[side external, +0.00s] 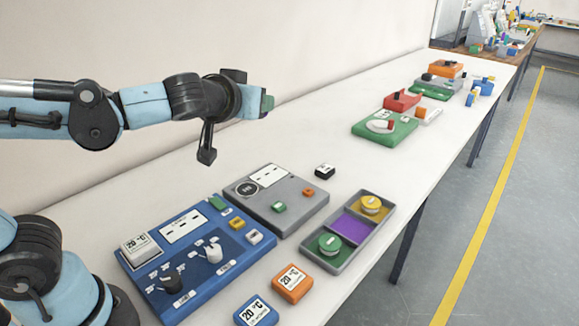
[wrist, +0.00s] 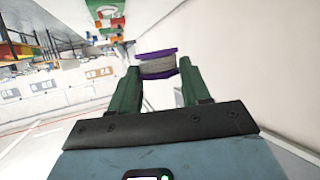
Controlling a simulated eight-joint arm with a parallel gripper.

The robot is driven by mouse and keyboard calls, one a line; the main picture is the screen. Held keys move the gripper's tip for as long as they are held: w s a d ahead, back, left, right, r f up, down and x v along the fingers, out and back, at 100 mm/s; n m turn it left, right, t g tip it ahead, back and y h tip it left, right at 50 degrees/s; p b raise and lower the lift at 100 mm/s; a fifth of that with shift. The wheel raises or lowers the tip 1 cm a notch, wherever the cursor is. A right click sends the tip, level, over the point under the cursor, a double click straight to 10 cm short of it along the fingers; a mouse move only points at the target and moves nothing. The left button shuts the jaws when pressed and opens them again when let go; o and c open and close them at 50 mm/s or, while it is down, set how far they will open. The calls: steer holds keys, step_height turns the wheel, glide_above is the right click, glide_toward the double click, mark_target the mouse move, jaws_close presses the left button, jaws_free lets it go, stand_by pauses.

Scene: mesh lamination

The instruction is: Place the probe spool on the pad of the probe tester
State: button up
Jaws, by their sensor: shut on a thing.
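My gripper (wrist: 158,72) is shut on a spool (wrist: 157,66) with purple flanges and a grey mesh winding, held between the two green fingers. In the side view my gripper (side external: 267,104) is raised high above the bench near the wall, and the spool cannot be made out there. A grey device (side external: 290,215) that looks like the probe tester lies flat on the bench below and right of my gripper. It has a dark-ringed round pad (side external: 248,188) at its upper left, a white label panel, and a green and an orange button. Nothing rests on the pad.
A grey tray (side external: 338,267) holds a yellow spool (side external: 371,205) and a green spool (side external: 330,244); its purple compartment is empty. A blue control panel (side external: 190,255) stands left of the tester. Orange (side external: 292,283) and blue (side external: 256,311) blocks lie in front. The bench's middle is mostly clear.

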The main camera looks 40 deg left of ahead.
steer(key=shift+a+f+m+h, duration=0.15)
steer(key=shift+f+m+h, duration=0.15)
steer(key=shift+f+h, duration=0.1)
step_height(320, 180, down, 10)
steer(key=a+m+t+h, duration=0.1)
steer(key=m+h, duration=0.2)
steer(key=h, duration=0.1)
steer(key=m+g+h, duration=0.6)
steer(key=m+h, duration=0.6)
glide_above(241, 188)
step_height(241, 188, down, 7)
steer(key=shift+d+f, duration=0.15)
steer(key=shift+f, duration=2.05)
